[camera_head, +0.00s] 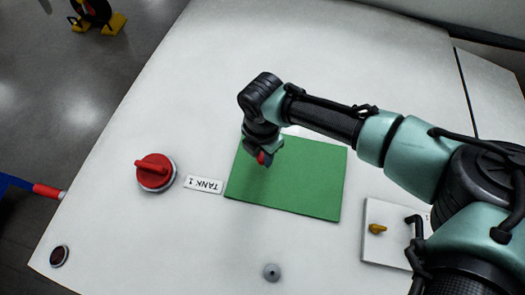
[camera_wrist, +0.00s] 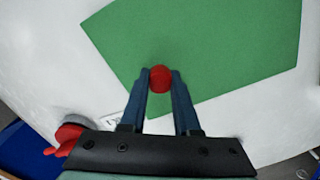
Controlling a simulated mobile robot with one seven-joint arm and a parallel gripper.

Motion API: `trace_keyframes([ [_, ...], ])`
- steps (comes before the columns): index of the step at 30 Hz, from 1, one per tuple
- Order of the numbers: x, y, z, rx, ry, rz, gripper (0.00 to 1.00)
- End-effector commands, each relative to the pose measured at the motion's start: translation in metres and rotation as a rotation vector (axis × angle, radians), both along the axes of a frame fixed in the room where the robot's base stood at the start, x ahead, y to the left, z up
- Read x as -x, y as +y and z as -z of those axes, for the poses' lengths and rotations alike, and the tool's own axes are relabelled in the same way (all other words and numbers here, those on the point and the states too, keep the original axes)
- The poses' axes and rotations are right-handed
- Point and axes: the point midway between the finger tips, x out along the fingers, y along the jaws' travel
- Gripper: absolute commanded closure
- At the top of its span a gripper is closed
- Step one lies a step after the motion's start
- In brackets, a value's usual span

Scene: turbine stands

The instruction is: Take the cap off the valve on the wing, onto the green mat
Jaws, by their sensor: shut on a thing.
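A small round red cap (camera_wrist: 160,78) is between my fingertips in the wrist view. In the head view a bit of the red cap (camera_head: 262,158) shows under my gripper (camera_head: 264,154). My gripper (camera_wrist: 160,80) is shut on it, over the upper left part of the green mat (camera_head: 300,185). The mat also fills much of the wrist view (camera_wrist: 215,40). I cannot tell whether the cap touches the mat or is just above it. A small grey valve stub (camera_head: 272,271) stands bare on the white wing near the bottom of the head view.
A large red cap with a handle (camera_head: 155,172) sits left of the mat, beside a "TANK 1" label (camera_head: 203,185). A white plate with a yellow lever (camera_head: 377,229) is right of the mat. A dark round fitting (camera_head: 60,256) is near the wing's left edge.

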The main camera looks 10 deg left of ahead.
Motion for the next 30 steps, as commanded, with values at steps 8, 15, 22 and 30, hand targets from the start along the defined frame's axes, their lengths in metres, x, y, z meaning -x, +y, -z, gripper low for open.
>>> trace_keyframes([
  [8,0.000,0.000,0.010,-0.001,0.000,0.000,1.00],
  [15,0.000,0.000,0.010,-0.001,0.000,0.000,1.00],
  [22,0.000,0.000,0.014,-0.001,0.000,0.000,1.00],
  [30,0.000,0.000,0.020,-0.002,0.001,0.000,1.00],
])
